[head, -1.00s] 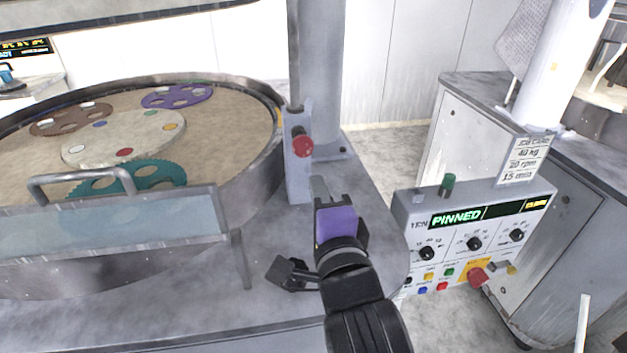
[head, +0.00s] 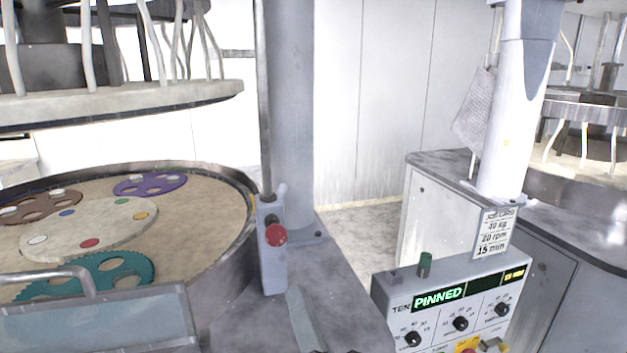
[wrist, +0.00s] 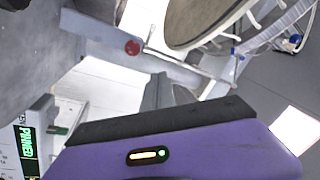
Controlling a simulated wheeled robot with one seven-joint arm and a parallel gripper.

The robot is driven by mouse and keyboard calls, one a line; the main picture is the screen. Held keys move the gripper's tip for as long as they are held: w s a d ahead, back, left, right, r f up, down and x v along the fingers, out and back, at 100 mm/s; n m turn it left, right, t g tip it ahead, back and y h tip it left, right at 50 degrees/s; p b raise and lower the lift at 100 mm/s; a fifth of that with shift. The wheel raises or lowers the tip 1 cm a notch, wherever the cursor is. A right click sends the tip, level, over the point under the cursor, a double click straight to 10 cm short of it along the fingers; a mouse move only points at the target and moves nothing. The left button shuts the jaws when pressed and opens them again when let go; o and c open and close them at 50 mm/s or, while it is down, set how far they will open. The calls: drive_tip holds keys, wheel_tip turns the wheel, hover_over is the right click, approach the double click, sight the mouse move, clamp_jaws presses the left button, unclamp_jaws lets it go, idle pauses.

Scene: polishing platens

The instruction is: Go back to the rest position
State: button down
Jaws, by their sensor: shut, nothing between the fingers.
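My gripper (wrist: 180,145) shows in the wrist view as a purple housing with a dark edge and a small lit indicator, across the bottom. It is shut with nothing held; its fingertips are not clearly seen. In the head view the arm is almost wholly below the frame. The red knob (head: 276,235) sits on a grey bracket at the foot of the column (head: 292,120); it also shows in the wrist view (wrist: 132,47), apart from my gripper. The control panel (head: 385,290) has a green display reading PINNED (head: 438,296).
At left is the round platen (head: 205,225) with purple, brown and teal toothed carriers and a pale disc. A clear guard (head: 100,325) stands in front. An upper plate (head: 130,102) hangs above. A grey cabinet (head: 425,215) stands at right; floor shows between it and the column.

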drive_tip(key=s+d+f+n+g+h, duration=0.1)
drive_tip(key=s+d+f+n+h, duration=0.1)
drive_tip(key=s+d+f, duration=0.5)
drive_tip(key=s+d+f+n+g+h, duration=0.2)
drive_tip(key=s+d+f, duration=0.5)
drive_tip(key=s, duration=0.8)
drive_tip(key=s+d+f+n+g+h, duration=0.1)
drive_tip(key=s+d+f+n+h, duration=0.1)
drive_tip(key=s+d+f, duration=0.5)
drive_tip(key=s+f+h, duration=0.1)
drive_tip(key=s, duration=0.3)
drive_tip(key=shift+d+g, duration=0.3)
drive_tip(key=shift+w, duration=0.1)
